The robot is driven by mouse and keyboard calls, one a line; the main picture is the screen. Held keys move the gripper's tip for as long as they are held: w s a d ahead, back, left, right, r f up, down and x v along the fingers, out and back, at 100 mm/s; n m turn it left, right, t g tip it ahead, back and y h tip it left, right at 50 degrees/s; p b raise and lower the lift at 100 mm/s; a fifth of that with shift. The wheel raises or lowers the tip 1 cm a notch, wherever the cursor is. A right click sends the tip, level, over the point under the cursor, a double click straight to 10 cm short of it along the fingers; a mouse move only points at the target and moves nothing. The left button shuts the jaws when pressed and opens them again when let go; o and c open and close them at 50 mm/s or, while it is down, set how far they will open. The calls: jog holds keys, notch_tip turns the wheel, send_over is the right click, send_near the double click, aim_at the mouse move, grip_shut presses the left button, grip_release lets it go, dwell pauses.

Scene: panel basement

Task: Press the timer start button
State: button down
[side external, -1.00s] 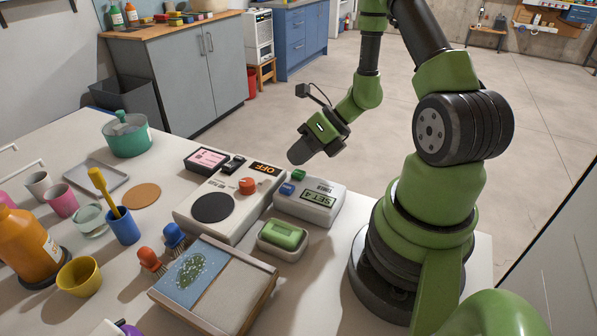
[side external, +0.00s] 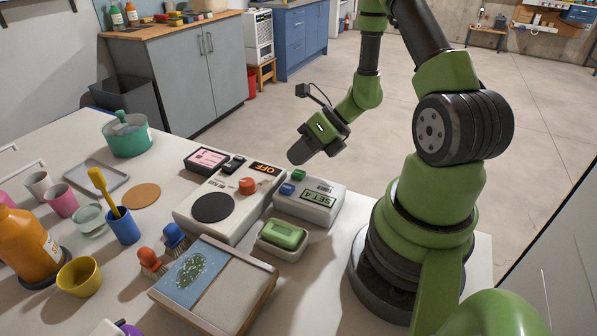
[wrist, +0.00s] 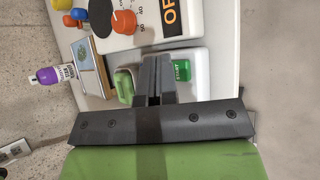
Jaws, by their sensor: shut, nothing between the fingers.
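The timer (side external: 328,213) is a white box on the table, left of my arm's base. It has a display reading SET 4 (side external: 318,197), a green button (side external: 299,174) and a blue button (side external: 287,189). In the wrist view the green button (wrist: 181,70) is marked START, just right of my fingers. My gripper (side external: 295,157) is shut and empty, in the air above the far-left side of the timer, apart from the button. In the wrist view my gripper (wrist: 153,64) covers part of the timer's left side.
A green soap in a dish (side external: 284,236) sits in front. A framed panel (side external: 215,285), brushes and cups fill the nearer left.

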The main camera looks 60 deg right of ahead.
aim_at(299, 171)
jog(key=shift+f, duration=0.4)
jog(key=shift+f, duration=0.45)
dwell(0.7)
jog(key=shift+r, duration=0.9)
jog(key=shift+r, duration=2.5)
